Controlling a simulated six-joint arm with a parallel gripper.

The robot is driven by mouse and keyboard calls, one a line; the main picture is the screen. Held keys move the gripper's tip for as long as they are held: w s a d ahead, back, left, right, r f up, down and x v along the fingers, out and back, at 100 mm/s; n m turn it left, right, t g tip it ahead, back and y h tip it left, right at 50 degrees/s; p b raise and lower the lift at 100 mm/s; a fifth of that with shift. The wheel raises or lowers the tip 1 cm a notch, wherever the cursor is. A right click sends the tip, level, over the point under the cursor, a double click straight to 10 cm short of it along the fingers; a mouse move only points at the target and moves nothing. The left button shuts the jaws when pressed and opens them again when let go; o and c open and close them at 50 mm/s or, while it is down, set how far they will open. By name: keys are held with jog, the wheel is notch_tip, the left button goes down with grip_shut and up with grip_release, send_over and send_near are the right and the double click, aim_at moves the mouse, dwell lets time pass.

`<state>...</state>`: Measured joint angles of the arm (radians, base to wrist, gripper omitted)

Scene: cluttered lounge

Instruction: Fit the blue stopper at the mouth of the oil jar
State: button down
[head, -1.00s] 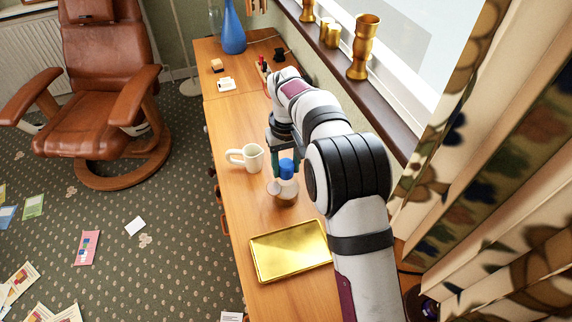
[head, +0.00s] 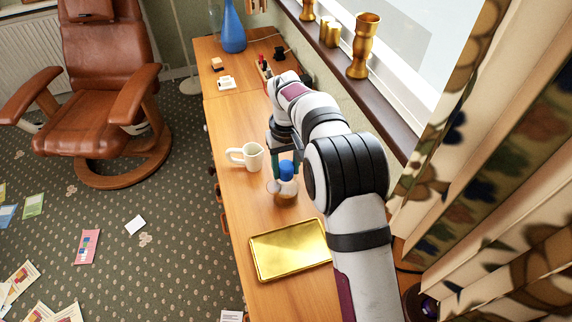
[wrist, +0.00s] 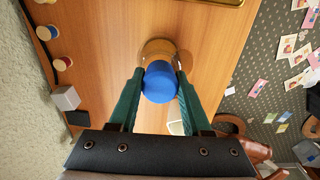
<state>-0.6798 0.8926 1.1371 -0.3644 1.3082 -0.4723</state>
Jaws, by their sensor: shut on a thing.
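The blue stopper (head: 286,169) is in my gripper (head: 285,160), with a green finger on either side of it. In the wrist view the stopper (wrist: 160,83) sits between the fingertips of my gripper (wrist: 158,80), which is shut on it. The oil jar (head: 284,196), small, round and amber-brown, stands on the wooden desk directly below the stopper. In the wrist view the jar (wrist: 158,47) shows behind the stopper, which hides its mouth. I cannot tell whether the stopper is inside the mouth or just above it.
A cream mug (head: 250,157) stands on the desk (head: 232,120) to the left of the jar. A shiny gold tray (head: 290,250) lies in front of it. The windowsill with gold vases (head: 364,45) runs along the right. A blue bottle (head: 233,32) stands at the far end.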

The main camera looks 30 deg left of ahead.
aim_at(286, 165)
jog(key=shift+f, duration=0.25)
jog(key=shift+c, duration=1.4)
grip_release()
notch_tip(286, 165, up, 16)
jog(key=shift+f, duration=0.1)
